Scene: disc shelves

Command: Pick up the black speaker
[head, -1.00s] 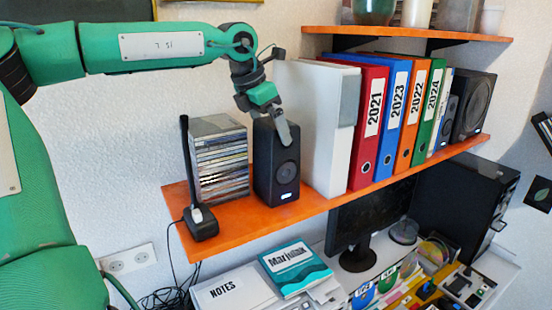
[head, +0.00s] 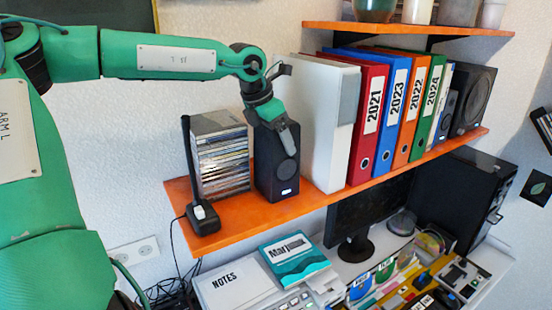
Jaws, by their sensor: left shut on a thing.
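The black speaker (head: 281,184) stands upright on the orange shelf (head: 238,217), between a stack of disc cases and a white binder. My left gripper (head: 286,138) comes down from above onto the speaker's top front and is shut on it. One grey finger lies against the speaker's front face; the other finger is hidden behind it. The speaker's base looks level with the shelf, and I cannot tell whether it is lifted. My right gripper is not in view.
The disc-case stack (head: 221,158) and a black stand (head: 199,190) are to the left. The white binder (head: 328,130) is close on the right, then the red binder (head: 368,128) and several more. A higher orange shelf (head: 450,33) holds pots. A desk with a monitor (head: 362,210) is below.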

